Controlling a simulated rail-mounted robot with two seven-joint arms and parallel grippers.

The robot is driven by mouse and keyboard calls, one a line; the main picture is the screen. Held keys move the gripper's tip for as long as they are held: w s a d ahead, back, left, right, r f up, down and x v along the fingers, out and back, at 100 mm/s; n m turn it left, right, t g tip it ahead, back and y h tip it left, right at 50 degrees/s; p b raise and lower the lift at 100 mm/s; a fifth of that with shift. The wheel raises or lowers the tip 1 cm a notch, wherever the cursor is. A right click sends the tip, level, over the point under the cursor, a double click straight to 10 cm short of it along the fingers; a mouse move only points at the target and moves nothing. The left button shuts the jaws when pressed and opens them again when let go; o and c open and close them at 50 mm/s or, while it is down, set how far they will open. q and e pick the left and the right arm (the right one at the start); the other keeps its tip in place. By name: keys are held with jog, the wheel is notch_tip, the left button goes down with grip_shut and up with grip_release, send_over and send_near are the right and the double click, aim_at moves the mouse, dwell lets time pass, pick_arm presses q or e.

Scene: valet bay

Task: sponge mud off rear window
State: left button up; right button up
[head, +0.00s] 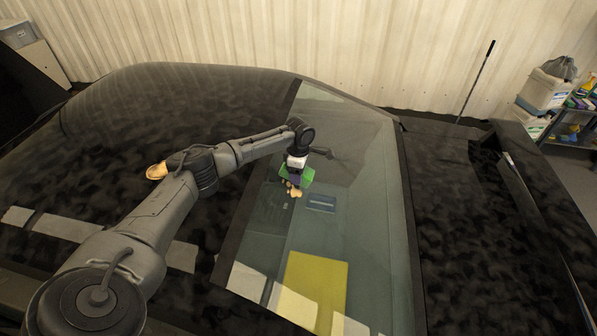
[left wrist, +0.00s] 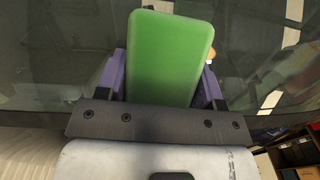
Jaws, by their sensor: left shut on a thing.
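The car's rear window (head: 375,225) is a large sloping glass pane in the middle of the head view. My left gripper (head: 293,176) is over its upper left part, shut on a green sponge (head: 308,175). In the left wrist view the sponge (left wrist: 170,58) stands out between the purple fingers. A small tan patch (head: 296,191), seemingly mud, shows just below the sponge; the gripper partly hides it. An orange-tan bit shows beside the sponge in the left wrist view (left wrist: 211,54). Whether the sponge touches the glass is unclear. My right gripper is out of view.
A tan-yellow object (head: 157,171) shows beside my left arm over the dark car body (head: 120,115). A blue item (head: 321,203) and a yellow panel (head: 316,285) show in the glass. A shelf (head: 572,125) with containers and a leaning pole (head: 476,80) stand at the right.

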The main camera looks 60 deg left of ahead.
aim_at(298, 192)
pick_arm(q)
jog(key=shift+s+a+f, duration=0.1)
jog(key=shift+s+f, duration=0.05)
jog(key=shift+f, duration=0.3)
jog(key=shift+s+a+f, duration=0.1)
jog(key=shift+f, duration=0.3)
jog(key=shift+s+d, duration=1.25)
jog(key=shift+d, duration=0.05)
jog(key=shift+s+d+f, duration=0.2)
jog(key=shift+s+d, duration=1.1)
jog(key=shift+d, duration=0.15)
jog(key=shift+w+d+f, duration=0.25)
jog(key=shift+w+d, duration=0.2)
jog(key=shift+w, duration=0.15)
jog(key=shift+w+a+r, duration=0.15)
jog(key=shift+w+a, duration=1.05)
jog(key=shift+a, duration=0.1)
jog(key=shift+w+a+b, duration=0.75)
jog(key=shift+w+a, duration=0.5)
jog(key=shift+a, duration=0.2)
jog(key=shift+w, duration=0.1)
